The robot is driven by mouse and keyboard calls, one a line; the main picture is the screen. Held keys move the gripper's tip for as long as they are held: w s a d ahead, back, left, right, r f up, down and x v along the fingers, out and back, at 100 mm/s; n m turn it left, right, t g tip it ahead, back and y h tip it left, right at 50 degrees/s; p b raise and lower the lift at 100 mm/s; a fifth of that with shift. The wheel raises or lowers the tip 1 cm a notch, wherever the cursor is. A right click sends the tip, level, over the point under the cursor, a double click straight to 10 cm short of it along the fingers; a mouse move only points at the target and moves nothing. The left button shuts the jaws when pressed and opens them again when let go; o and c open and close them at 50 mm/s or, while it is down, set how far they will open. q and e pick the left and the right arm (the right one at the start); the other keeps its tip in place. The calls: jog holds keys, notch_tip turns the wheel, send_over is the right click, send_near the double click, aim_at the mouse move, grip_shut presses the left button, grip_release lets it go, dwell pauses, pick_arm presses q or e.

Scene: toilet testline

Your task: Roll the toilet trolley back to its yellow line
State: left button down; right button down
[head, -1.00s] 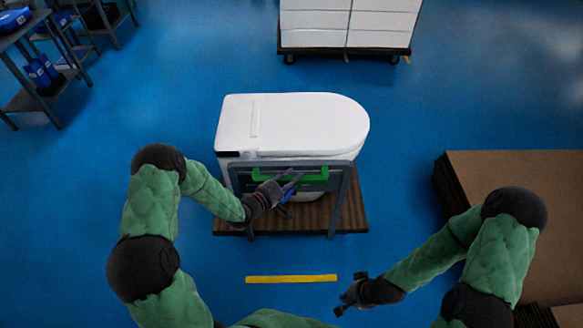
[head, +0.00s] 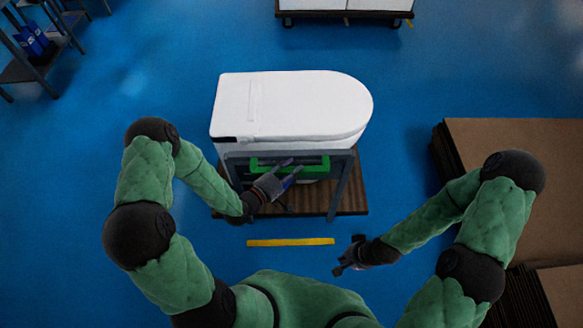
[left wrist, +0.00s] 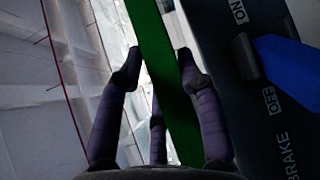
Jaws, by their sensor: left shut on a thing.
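The toilet trolley has a brown wooden base (head: 350,198) and a grey frame (head: 341,185), and carries a white toilet (head: 290,105). It stands just beyond the yellow line (head: 290,242), with a narrow strip of blue floor between. My left gripper (head: 282,178) is shut on the trolley's green handle bar (head: 315,166). In the left wrist view the green bar (left wrist: 165,70) passes between my fingers. A blue brake lever (left wrist: 285,70) sits beside it on a dark panel marked ON, OFF and BRAKE. My right gripper (head: 345,255) is open and empty, right of the line.
Stacked brown cardboard (head: 510,180) lies on the right, near my right arm. A trolley with white boxes (head: 345,12) stands behind at the top. Shelving with blue items (head: 35,45) is at upper left.

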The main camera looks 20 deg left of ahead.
pick_arm(q)
jog(key=shift+s+d+f, duration=0.2)
jog(key=shift+s+f, duration=0.05)
jog(key=shift+s, duration=0.05)
jog(key=c, duration=1.1)
grip_release()
jog(key=shift+o, duration=0.2)
jog(key=shift+a+r, duration=0.1)
jog(key=shift+r, duration=0.05)
jog(key=shift+a, duration=0.1)
jog(key=v, duration=1.2)
